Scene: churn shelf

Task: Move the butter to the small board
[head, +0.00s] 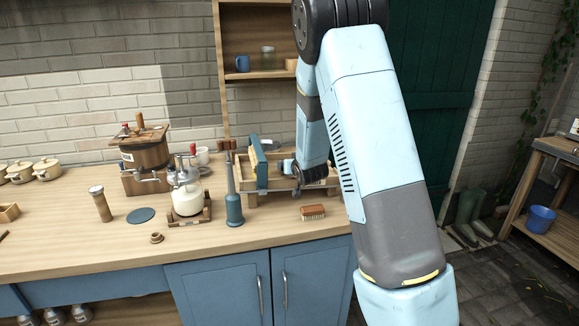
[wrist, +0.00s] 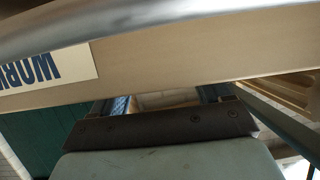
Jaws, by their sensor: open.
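My gripper (head: 305,177) is at the right side of a wooden frame on the bench, and its jaws also show in the wrist view (wrist: 168,103). The jaws are open. A pale patch shows between them in the wrist view, and I cannot tell whether it is the butter or a wooden surface. I cannot make out the butter or a small board for certain in either view. My arm hides part of the bench and wall on the right.
The wooden frame (head: 247,186) holds an upright blue panel (head: 259,161). A pale beam with lettering (wrist: 200,58) crosses close above the jaws.

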